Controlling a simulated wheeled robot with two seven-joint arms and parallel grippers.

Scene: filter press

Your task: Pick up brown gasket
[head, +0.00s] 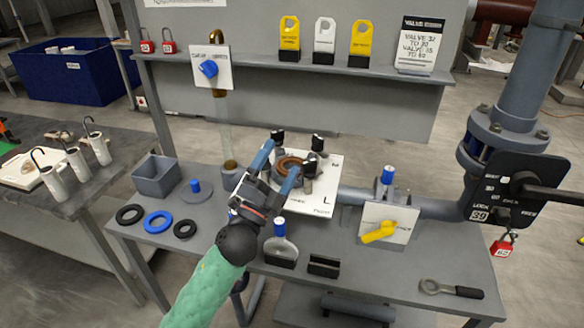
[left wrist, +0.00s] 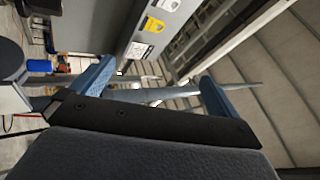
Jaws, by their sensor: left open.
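The brown gasket (head: 291,164) is a ring on top of the round grey fitting on the white plate (head: 324,190) at the middle of the bench, among black-topped posts. My left gripper (head: 280,164) comes in from the front left with its blue fingers apart. The fingers are over the near left side of the fitting and hide part of it. I cannot tell whether they touch the gasket. In the left wrist view the same open fingers (left wrist: 157,75) show with no gasket between them. My right gripper is not in view.
Black rings (head: 130,214) and a blue ring (head: 158,222) lie at the bench's left, near a grey bin (head: 157,175). A yellow-handled valve (head: 379,232) stands right of the plate. A wrench (head: 450,289) lies at the front right. A tag shelf (head: 300,66) spans the back.

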